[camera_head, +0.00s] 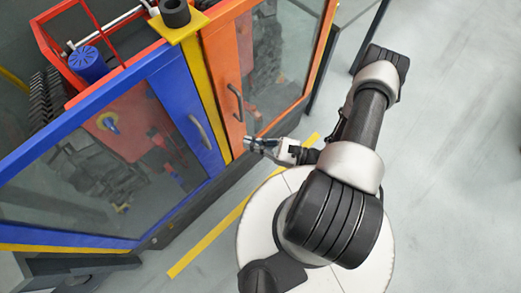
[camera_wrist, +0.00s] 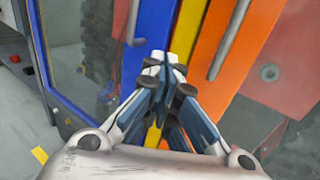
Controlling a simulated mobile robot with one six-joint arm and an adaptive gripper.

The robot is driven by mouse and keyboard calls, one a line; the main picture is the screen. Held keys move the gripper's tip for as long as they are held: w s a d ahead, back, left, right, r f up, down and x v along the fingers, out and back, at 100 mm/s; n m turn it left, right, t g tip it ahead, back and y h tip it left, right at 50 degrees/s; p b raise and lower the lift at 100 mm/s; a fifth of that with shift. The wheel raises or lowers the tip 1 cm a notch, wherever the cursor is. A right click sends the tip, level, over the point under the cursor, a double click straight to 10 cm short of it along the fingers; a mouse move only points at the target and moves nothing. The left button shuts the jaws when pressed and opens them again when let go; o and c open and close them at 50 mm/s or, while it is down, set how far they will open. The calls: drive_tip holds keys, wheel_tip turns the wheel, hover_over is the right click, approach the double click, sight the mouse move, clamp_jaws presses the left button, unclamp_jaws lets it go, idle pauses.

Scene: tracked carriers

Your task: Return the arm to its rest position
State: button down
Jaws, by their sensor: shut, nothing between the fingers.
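My gripper (camera_head: 250,143) is at the end of my arm, which reaches from the right side of the head view toward the machine doors. It is shut and holds nothing. In the wrist view my gripper (camera_wrist: 168,75) shows with its fingertips together, in front of the blue and yellow frame. In the head view the fingertips are close to the lower part of the orange door (camera_head: 226,80). I cannot tell whether they touch it.
A yellow line (camera_head: 215,235) runs along the floor. The grey floor (camera_head: 450,150) at the right is clear.

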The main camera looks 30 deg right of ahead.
drive_tip(key=s, duration=0.2)
drive_tip(key=s+d, duration=0.1)
drive_tip(key=s, duration=0.1)
drive_tip(key=shift+d, duration=0.1)
drive_tip(key=shift+r, duration=0.15)
drive_tip(key=s+r+n+g+h, duration=0.2)
drive_tip(key=r+n+h, duration=0.2)
drive_tip(key=r+n, duration=0.4)
drive_tip(key=s+r+n+g+h, duration=0.2)
drive_tip(key=r+n+h, duration=0.3)
drive_tip(key=r+n, duration=0.4)
drive_tip(key=s+a+r+n+g+h, duration=0.1)
drive_tip(key=r+n, duration=0.8)
drive_tip(key=r, duration=1.1)
drive_tip(key=shift+s+g+h, duration=0.6)
drive_tip(key=shift+g+h, duration=0.5)
drive_tip(key=shift+h, duration=0.7)
drive_tip(key=shift+r, duration=0.1)
